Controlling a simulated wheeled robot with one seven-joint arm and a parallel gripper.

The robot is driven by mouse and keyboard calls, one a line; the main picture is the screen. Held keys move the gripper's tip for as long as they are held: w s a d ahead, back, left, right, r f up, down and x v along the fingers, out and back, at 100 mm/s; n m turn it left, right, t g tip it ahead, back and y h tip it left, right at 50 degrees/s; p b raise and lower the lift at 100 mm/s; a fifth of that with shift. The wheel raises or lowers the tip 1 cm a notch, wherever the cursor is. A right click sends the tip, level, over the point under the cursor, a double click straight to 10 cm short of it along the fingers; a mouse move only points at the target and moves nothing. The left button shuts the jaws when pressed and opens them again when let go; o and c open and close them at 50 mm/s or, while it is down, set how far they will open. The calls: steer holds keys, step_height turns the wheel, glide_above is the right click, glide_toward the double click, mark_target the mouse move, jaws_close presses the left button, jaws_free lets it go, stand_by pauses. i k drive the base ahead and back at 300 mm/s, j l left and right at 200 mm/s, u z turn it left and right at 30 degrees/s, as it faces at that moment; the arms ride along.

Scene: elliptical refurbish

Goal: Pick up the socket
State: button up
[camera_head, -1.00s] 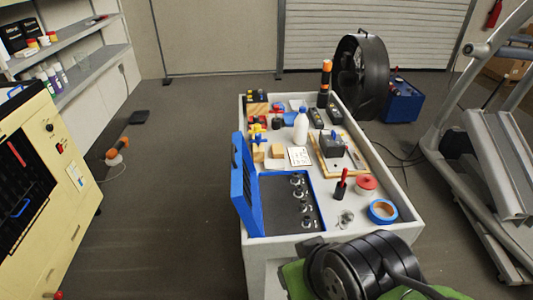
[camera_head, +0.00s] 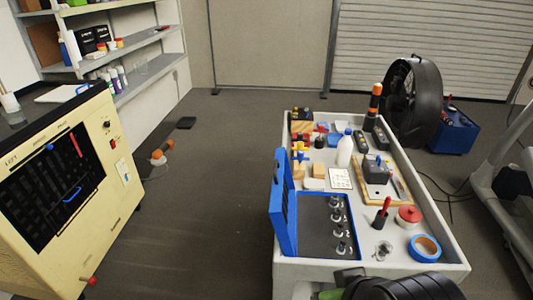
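An open blue case (camera_head: 281,205) stands at the near left of the grey workbench cart, its lid upright on the left side. Several metallic sockets (camera_head: 341,231) sit in a row in its dark tray (camera_head: 316,215). A separate small metallic piece (camera_head: 382,250) lies on the cart top to the right of the case; I cannot tell if it is a socket. My arm shows as a dark rounded part at the bottom edge, right of centre. My gripper is not in view.
The cart top (camera_head: 440,221) also holds a blue tape roll (camera_head: 424,248), a red-lidded container (camera_head: 409,216), a red-handled tool (camera_head: 383,212), a white bottle (camera_head: 345,150) and a wooden board. A black fan (camera_head: 412,100) stands behind. A cream cabinet (camera_head: 60,190) is left, with open floor between.

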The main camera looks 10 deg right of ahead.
mark_target(336, 214)
steer(key=k+l, duration=0.2)
steer(key=l, duration=0.2)
steer(key=k+l+u, duration=0.1)
steer(key=l, duration=0.25)
steer(key=k+l, duration=0.25)
steer(key=l+u, duration=0.1)
steer(key=l, duration=0.55)
steer(key=k+l, duration=0.1)
steer(key=l, duration=0.6)
steer(key=l+u, duration=0.15)
steer(key=l, duration=0.5)
steer(key=i+l, duration=0.15)
steer(key=l, duration=0.15)
steer(key=i+l, duration=0.15)
steer(key=l, duration=0.15)
steer(key=i+l+u, duration=0.1)
steer(key=l, duration=0.2)
steer(key=i+l, duration=0.2)
steer(key=l+u, duration=0.05)
steer(key=l, duration=0.05)
